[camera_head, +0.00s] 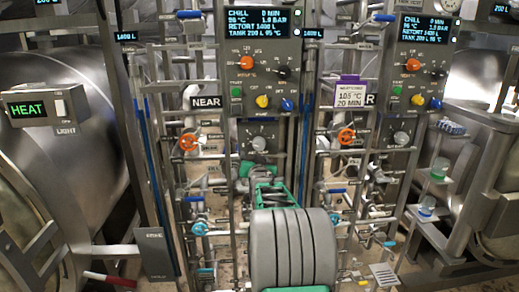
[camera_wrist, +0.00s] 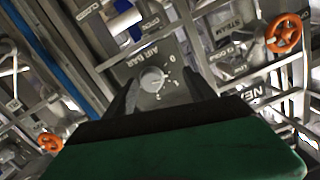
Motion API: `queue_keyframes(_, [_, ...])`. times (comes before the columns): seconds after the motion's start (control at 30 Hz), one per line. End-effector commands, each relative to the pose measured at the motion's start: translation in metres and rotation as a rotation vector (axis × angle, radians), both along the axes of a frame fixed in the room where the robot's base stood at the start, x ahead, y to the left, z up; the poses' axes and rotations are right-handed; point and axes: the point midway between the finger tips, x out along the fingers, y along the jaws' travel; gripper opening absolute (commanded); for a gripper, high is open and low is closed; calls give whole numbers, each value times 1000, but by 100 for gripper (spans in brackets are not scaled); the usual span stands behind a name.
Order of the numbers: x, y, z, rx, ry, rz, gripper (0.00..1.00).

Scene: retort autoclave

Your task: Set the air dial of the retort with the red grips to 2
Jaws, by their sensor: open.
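The air dial (camera_wrist: 152,80) is a round grey knob on a grey plate marked AIR BAR in the wrist view, where the lettering appears turned over. A 0 and several marks are beside it; I cannot tell its setting. In the head view the left air dial (camera_head: 259,144) sits below the NEAR panel, and a second dial (camera_head: 400,138) sits below the right panel. A red grip (camera_head: 108,280) shows at the lower left. My gripper (camera_head: 265,170) is green and dark, just below the left dial. In the wrist view its open fingers (camera_wrist: 160,88) appear either side of the knob; contact is unclear.
Two control panels with screens, the left one (camera_head: 264,60) and the right one (camera_head: 420,62), stand above the dials. Orange valve wheels (camera_head: 188,142) (camera_head: 346,136) and pipes crowd the rack.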

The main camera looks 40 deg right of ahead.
Motion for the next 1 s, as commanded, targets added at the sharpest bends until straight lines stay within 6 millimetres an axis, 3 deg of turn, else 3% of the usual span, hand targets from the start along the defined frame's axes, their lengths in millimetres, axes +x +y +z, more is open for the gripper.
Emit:
queue_keyframes(0.03, [-3, -21, 2, -17, -43, -26, 64])
queue_keyframes(0.1, [-3, -33, 8, -32, -78, -39, 64])
queue_keyframes(0.5, [49, -65, 11, -35, -82, -36, 64])
queue_keyframes(0.9, [61, -73, 10, -36, -83, -36, 64])
queue_keyframes(1.0, [61, -73, 10, -36, -83, -36, 57])
